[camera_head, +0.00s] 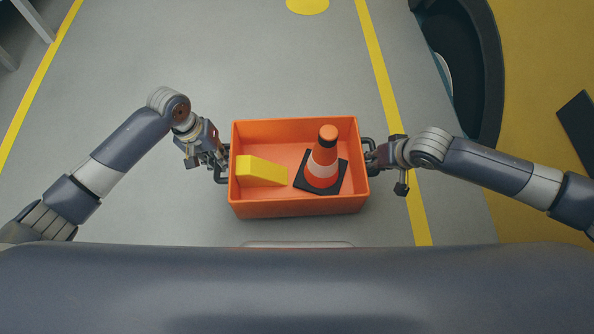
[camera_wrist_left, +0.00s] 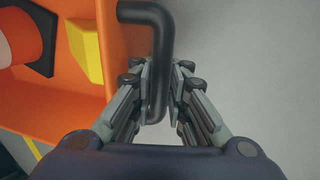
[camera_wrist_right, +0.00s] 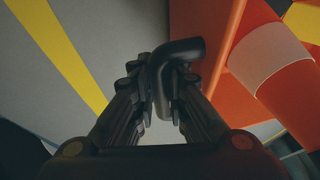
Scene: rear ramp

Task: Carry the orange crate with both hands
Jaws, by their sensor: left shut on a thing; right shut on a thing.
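The orange crate (camera_head: 297,208) is in the middle of the head view, between my two arms, in front of my body. Inside it a yellow block (camera_head: 262,172) lies at the left and an orange and white cone (camera_head: 324,160) on a black base stands at the right. My left gripper (camera_head: 220,164) is shut on the crate's left black handle, which shows in the left wrist view (camera_wrist_left: 158,50). My right gripper (camera_head: 372,158) is shut on the right black handle, which shows in the right wrist view (camera_wrist_right: 172,62). The crate's underside is hidden.
The grey floor (camera_head: 270,60) around and beyond the crate is mostly clear. A yellow floor line (camera_head: 378,60) runs to the right of the crate. A yellow vehicle-like body (camera_head: 545,60) with a dark wheel arch (camera_head: 480,60) stands at the right, beneath my right arm.

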